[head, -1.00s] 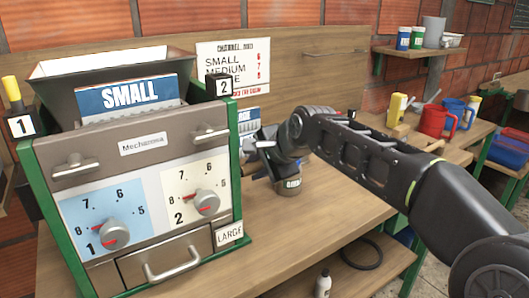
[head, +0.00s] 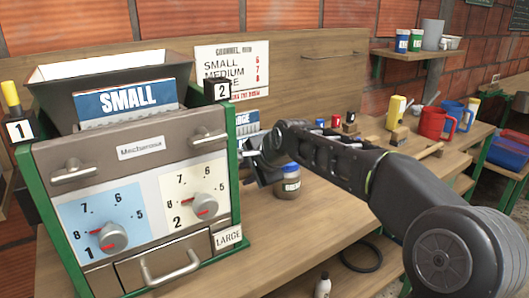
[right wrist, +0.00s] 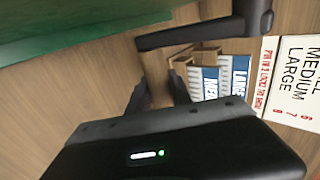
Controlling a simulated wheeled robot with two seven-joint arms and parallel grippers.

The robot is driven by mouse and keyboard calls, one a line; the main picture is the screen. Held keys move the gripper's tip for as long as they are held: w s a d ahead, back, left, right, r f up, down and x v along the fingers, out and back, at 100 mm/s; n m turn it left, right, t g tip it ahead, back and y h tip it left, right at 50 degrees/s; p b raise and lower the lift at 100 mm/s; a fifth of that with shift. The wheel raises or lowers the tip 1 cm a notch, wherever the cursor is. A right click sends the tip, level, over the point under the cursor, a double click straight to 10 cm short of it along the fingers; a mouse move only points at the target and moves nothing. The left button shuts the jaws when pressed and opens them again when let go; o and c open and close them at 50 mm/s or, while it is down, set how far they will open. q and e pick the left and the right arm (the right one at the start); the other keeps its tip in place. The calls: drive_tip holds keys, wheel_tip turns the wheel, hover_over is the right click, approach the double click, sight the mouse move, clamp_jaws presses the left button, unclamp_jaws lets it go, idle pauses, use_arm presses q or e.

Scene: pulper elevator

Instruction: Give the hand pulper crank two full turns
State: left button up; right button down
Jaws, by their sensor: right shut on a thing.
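The hand pulper (head: 140,150) is a grey machine with a green frame, a dark hopper and two numbered dials, at the left of the head view. My right gripper (head: 258,168) is at its right side, shut on the crank. My forearm and the pulper hide most of the crank in the head view. In the right wrist view a dark crank bar (right wrist: 205,31) with a thicker end lies just beyond my two fingers (right wrist: 158,92). The exact contact is hard to see. My left gripper is not in view.
A jar (head: 287,183) stands on the bench just beside my right forearm. A red mug (head: 432,122), blue mug and yellow container are at the back right.

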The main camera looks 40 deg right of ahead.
drive_tip(key=shift+w+a+f, duration=0.1)
drive_tip(key=shift+w+f, duration=0.05)
drive_tip(key=shift+w, duration=0.15)
